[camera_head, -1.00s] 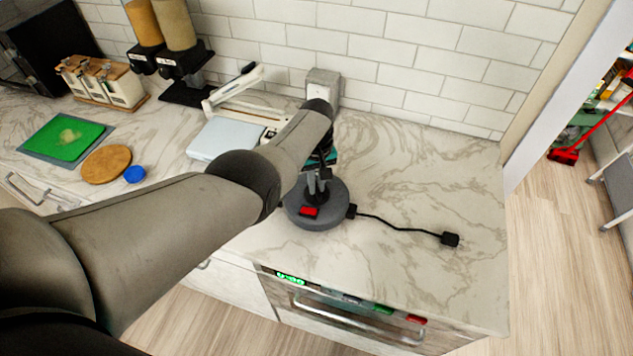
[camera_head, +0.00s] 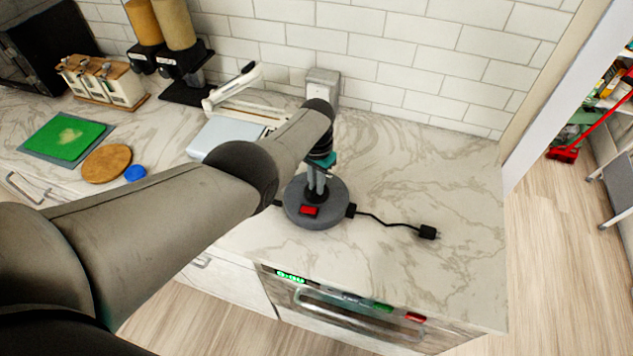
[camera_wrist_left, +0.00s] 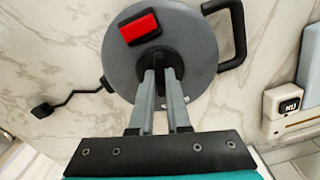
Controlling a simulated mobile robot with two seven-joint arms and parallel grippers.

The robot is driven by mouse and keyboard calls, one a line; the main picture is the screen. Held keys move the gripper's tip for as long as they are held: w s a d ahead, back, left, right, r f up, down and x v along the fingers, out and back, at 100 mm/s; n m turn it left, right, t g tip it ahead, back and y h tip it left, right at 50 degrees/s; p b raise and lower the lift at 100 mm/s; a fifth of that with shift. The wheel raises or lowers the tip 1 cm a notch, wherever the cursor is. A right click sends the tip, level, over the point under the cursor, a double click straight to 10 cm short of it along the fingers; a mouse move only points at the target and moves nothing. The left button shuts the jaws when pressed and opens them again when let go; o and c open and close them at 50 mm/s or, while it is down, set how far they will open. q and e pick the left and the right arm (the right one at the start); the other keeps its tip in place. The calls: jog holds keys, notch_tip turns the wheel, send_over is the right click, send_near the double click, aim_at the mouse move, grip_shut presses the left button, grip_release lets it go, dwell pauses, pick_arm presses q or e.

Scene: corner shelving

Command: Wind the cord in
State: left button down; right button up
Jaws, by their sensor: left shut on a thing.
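A round grey cord reel (camera_head: 315,214) with a red switch (camera_head: 309,210) lies on the marble counter. Its black cord (camera_head: 380,220) runs out to the right and ends in a black plug (camera_head: 429,232) on the counter. My left gripper (camera_head: 316,188) reaches down over the reel and is shut on its black central knob; the fingers also show in the left wrist view (camera_wrist_left: 161,88). In that view the reel (camera_wrist_left: 195,62) has a black handle (camera_wrist_left: 239,35) at one side, and the plug (camera_wrist_left: 43,110) lies on the other side. My right gripper is not in view.
A round wooden board (camera_head: 106,163) and blue lid (camera_head: 135,173) lie further left.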

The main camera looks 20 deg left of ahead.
pick_arm(q)
jog(key=m, duration=0.4)
jog(key=shift+m, duration=0.3)
jog(key=m, duration=0.3)
jog(key=shift+m, duration=0.4)
jog(key=m, duration=0.8)
jog(key=m+b, duration=0.1)
jog(key=m, duration=0.3)
jog(key=shift+a+m, duration=0.1)
jog(key=shift+m, duration=0.2)
jog(key=m, duration=0.3)
jog(key=shift+m, duration=0.3)
jog(key=m+b, duration=0.1)
jog(key=m, duration=0.3)
jog(key=shift+m+b, duration=0.6)
jog(key=shift+m, duration=1.2)
